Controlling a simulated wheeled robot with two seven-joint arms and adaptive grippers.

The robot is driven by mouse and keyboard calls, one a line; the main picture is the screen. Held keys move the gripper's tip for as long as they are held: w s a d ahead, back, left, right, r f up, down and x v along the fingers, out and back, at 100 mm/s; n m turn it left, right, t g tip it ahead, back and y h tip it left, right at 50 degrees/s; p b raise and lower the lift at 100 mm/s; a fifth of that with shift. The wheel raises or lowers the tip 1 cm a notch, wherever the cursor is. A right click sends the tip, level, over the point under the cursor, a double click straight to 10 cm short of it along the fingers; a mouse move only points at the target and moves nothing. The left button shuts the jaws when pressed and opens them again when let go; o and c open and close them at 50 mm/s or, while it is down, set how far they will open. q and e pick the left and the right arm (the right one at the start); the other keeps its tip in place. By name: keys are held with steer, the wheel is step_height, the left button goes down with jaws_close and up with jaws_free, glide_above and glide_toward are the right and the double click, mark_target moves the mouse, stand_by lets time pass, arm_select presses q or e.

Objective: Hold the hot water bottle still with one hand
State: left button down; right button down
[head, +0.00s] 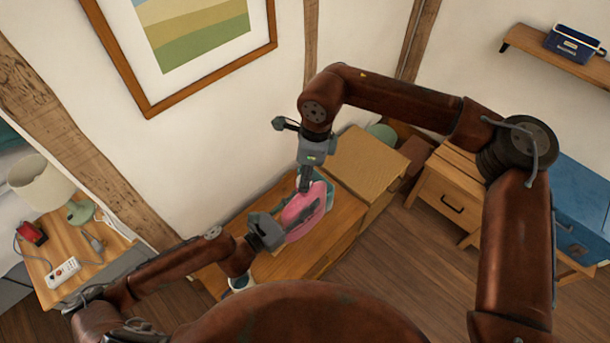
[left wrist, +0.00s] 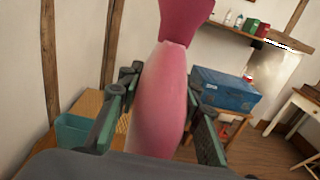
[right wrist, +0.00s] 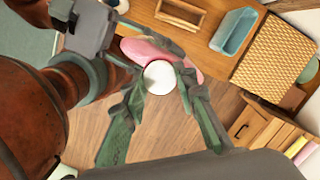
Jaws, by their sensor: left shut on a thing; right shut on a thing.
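The pink hot water bottle (head: 297,212) is held above the wooden bench (head: 340,211). In the left wrist view the bottle (left wrist: 160,95) stands upright between the fingers of my left gripper (left wrist: 157,130), which is shut on its body. My right gripper (head: 306,182) is at the bottle's upper end. In the right wrist view its fingers (right wrist: 158,88) close around a round white piece (right wrist: 159,77), apparently the stopper, with the pink body behind it. Whether the white piece is seated in the neck is hidden.
A teal container (right wrist: 233,32) and a woven box (right wrist: 275,60) are on the bench. A bedside table (head: 108,262) with a lamp (head: 40,183) and a power strip (head: 63,272) is at left. A drawer cabinet (head: 450,195) and blue chest (head: 582,205) are at right.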

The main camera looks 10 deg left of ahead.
steer(key=m, duration=0.4)
steer(key=shift+t, duration=0.3)
steer(key=c, duration=1.5)
jaws_free()
steer(key=shift+o, duration=0.2)
steer(key=shift+r, duration=0.1)
step_height(320, 180, up, 12)
steer(key=d, duration=0.1)
steer(key=shift+s+d, duration=0.25)
steer(key=shift+s, duration=0.05)
steer(key=shift+f, duration=0.2)
